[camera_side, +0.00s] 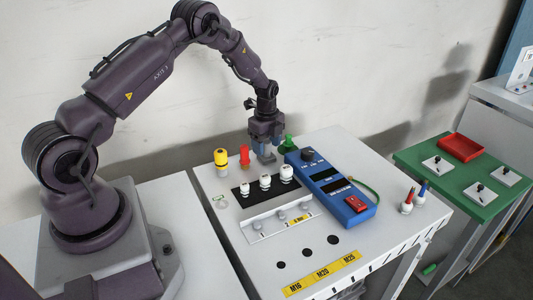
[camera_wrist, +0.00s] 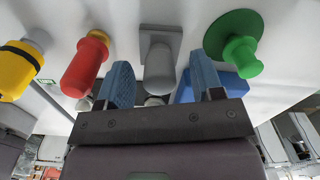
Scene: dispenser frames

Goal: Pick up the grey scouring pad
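In the wrist view, a grey piece (camera_wrist: 159,65) with a rounded knob-like body and a square base stands between the two blue fingers. It is the only grey thing near my gripper, and I cannot make out a flat pad shape. My gripper (camera_wrist: 162,78) is open, with a gap on each side of the grey piece. In the side view my gripper (camera_side: 265,148) points down at the back of the white table, and its fingers largely hide the grey piece.
A red piece (camera_wrist: 86,63) and a yellow piece (camera_wrist: 22,65) stand left of the fingers; a green piece (camera_wrist: 238,48) stands close on the right. A blue meter (camera_side: 331,187) and white-capped knobs (camera_side: 265,182) are in front.

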